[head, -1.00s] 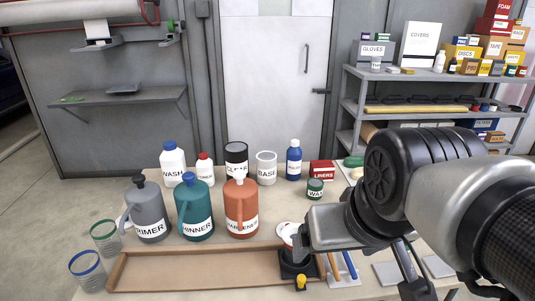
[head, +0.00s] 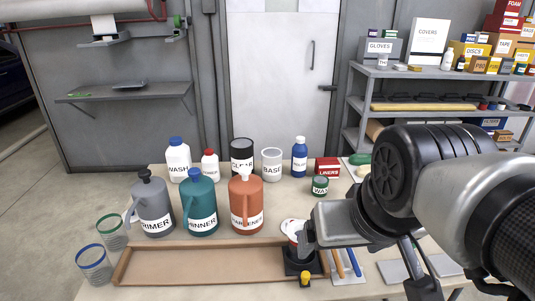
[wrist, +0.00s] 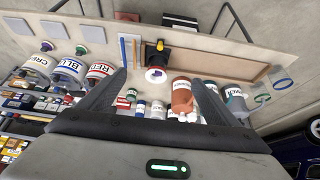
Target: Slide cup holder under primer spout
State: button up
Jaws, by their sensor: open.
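The cup holder (head: 291,269) is a black block with a yellow knob (head: 305,279) at the right end of a long tan wooden track. A white cup (head: 290,226) with a reddish marking shows at the holder, partly hidden by my gripper. The primer jug (head: 154,215) is grey with a dark cap and stands behind the track's left part. My gripper (wrist: 160,77) is open, its two fingers spread, with the white cup (wrist: 155,75) between the tips in the wrist view. In the head view a finger hangs close above the holder; contact cannot be told.
The tan track (head: 205,264) runs left, bare. Teal thinner (head: 199,205) and orange hardener (head: 246,205) jugs stand behind it. Two clear rimmed cups (head: 95,264) stand at its left end. Bottles and cans fill the back. Brushes (head: 345,264) lie right of the holder.

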jog(key=shift+w, duration=0.1)
jog(key=c, duration=0.5)
jog(key=shift+w+f+m+g, duration=0.15)
jog(key=shift+w+m+g, duration=0.15)
jog(key=shift+w, duration=0.35)
jog(key=shift+w+f+m+g, duration=0.1)
jog(key=shift+w+m+g, duration=0.1)
jog(key=shift+w+m, duration=0.3)
jog(key=c, duration=0.7)
jog(key=shift+o, duration=0.2)
jog(key=m+g, duration=0.5)
jog(key=m, duration=0.2)
send_over(306, 274)
notch_tip(306, 274, down, 12)
notch_tip(306, 274, down, 17)
jog(key=b, duration=0.4)
jog(key=shift+c, duration=0.5)
jog(key=shift+r, duration=0.1)
grip_shut()
